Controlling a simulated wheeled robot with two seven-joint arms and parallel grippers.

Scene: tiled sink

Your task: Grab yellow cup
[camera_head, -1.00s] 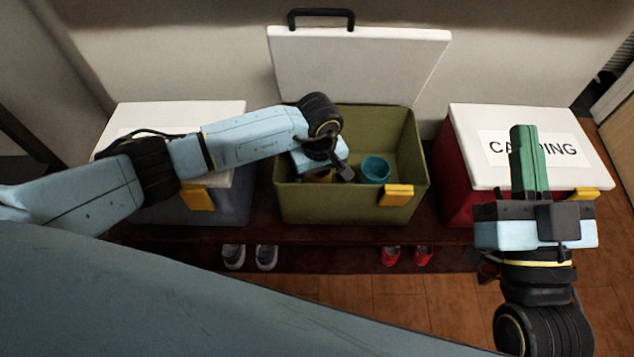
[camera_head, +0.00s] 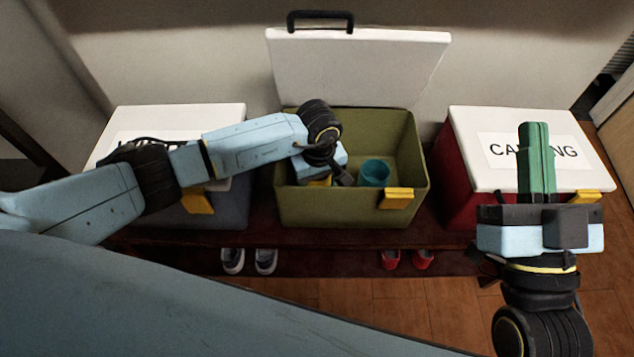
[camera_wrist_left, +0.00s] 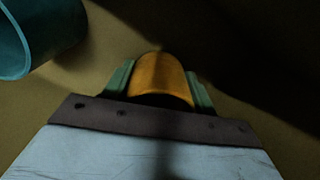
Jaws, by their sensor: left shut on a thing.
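The yellow cup (camera_wrist_left: 162,78) sits between the two green fingers of my left gripper (camera_wrist_left: 160,85) in the left wrist view, and the gripper is shut on it. In the head view the left gripper reaches down into the open olive box (camera_head: 345,215); only a sliver of the yellow cup (camera_head: 319,182) shows beneath it, and the fingertips are hidden. My right gripper (camera_head: 537,160) is over the front of the red box's lid, pointing away; its fingers look together, with nothing seen between them.
A teal cup (camera_head: 374,172) stands in the olive box, right of the left gripper; it also shows in the wrist view (camera_wrist_left: 35,38). The box's white lid (camera_head: 355,70) is raised behind. A closed red box (camera_head: 462,190) stands right, a closed grey-blue one (camera_head: 232,205) left. Shoes (camera_head: 265,260) are below.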

